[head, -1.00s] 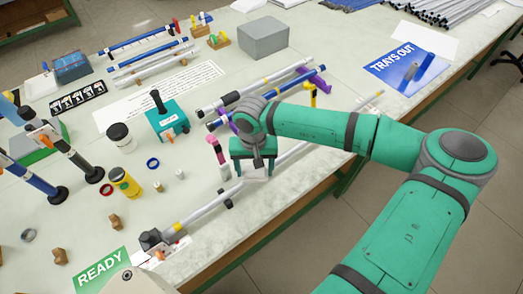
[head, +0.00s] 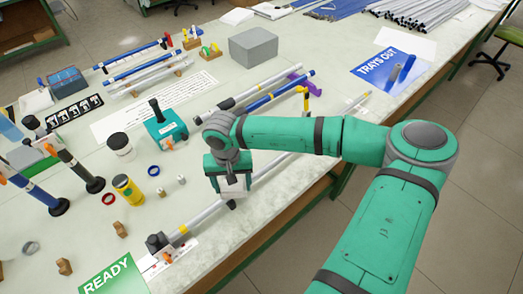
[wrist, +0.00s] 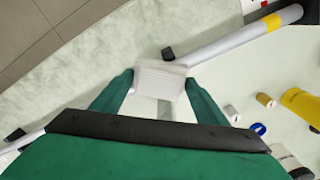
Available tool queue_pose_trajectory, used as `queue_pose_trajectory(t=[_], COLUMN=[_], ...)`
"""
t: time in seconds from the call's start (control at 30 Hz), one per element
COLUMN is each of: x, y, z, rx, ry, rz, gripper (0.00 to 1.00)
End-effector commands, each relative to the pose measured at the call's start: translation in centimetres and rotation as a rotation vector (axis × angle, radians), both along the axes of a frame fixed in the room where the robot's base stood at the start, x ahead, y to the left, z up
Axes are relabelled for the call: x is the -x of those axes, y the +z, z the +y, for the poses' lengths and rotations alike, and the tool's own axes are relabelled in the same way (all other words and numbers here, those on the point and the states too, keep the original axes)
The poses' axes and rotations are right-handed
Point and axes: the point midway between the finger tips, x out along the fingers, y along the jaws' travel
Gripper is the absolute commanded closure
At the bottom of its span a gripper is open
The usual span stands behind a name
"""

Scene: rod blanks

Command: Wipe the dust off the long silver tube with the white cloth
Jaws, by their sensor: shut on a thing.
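The long silver tube (head: 203,217) lies diagonally near the table's front edge, with a dark fitting and a yellow band at its lower-left end. The tube also crosses the wrist view (wrist: 225,45). My gripper (head: 230,181) is over the middle part of the tube, shut on the white cloth (head: 234,187). In the wrist view the folded cloth (wrist: 160,78) sits between the two green fingers and overlaps the tube, hiding part of it. I cannot tell whether it touches the tube. Dust on the tube is too fine to make out.
A green READY sign (head: 108,274) lies at the near left. More tubes lie on racks farther back.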

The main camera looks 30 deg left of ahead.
Motion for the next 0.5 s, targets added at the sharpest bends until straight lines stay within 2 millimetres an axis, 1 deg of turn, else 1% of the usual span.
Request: queue_pose_trajectory(t=[0.13, 0.17, 0.2, 0.23, 0.5], x=[0.2, 0.1, 0.2, 0.2, 0.4], y=[0.3, 0.8, 1.9, 2.3, 4.6], z=[0.3, 0.3, 0.4, 0.4, 0.6], rx=[0.000, -0.001, -0.001, -0.001, 0.000], ry=[-0.001, 0.000, 0.002, 0.002, 0.007], rz=[-0.001, -0.003, -0.004, -0.003, -0.001], gripper=[0.54, 0.54, 0.54, 0.54, 0.54])
